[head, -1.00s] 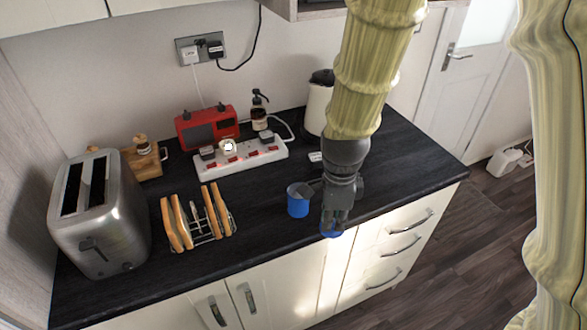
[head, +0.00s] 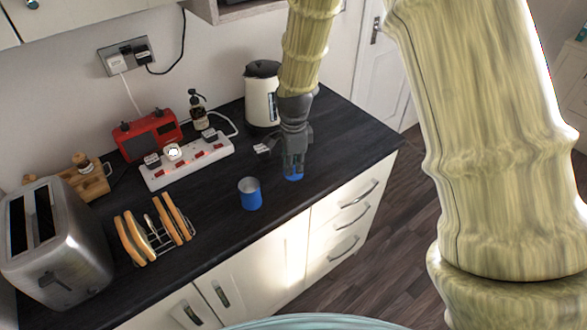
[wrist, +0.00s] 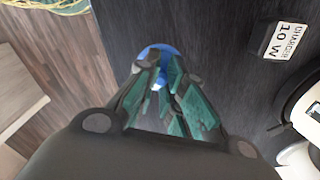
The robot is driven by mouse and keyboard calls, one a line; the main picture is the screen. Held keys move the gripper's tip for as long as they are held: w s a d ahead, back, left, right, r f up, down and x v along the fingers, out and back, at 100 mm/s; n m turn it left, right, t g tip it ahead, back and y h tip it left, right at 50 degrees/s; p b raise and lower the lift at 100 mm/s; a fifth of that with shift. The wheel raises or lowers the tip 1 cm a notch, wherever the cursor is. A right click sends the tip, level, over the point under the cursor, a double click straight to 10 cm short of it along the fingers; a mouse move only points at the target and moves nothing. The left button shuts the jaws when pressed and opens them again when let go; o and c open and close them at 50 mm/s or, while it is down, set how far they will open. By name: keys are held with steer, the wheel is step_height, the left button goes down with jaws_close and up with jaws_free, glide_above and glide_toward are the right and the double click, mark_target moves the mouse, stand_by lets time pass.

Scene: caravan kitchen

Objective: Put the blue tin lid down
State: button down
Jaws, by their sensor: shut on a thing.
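The blue tin lid (head: 293,177) is at the tips of my gripper (head: 294,168), at or just above the dark worktop, to the right of the blue tin. In the wrist view the lid (wrist: 157,54) shows as a blue disc beyond the fingers of my gripper (wrist: 160,80), which are shut on it. I cannot tell whether the lid touches the worktop. The blue tin (head: 250,194) stands upright and open on the worktop, apart from the gripper.
A toast rack (head: 160,235) and toaster (head: 50,245) stand at the left. Behind are a white power strip (head: 188,160), red radio (head: 147,135), pump bottle (head: 198,112) and kettle (head: 262,95). A charger (wrist: 287,42) lies near the gripper. The worktop (head: 345,140) is clear to the right.

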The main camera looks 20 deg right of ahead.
steer(key=shift+f+p, duration=0.9)
steer(key=shift+f, duration=0.85)
steer(key=shift+f, duration=0.1)
steer(key=c, duration=1.5)
jaws_free()
steer(key=shift+r+b, duration=2.05)
steer(key=shift+r, duration=4.1)
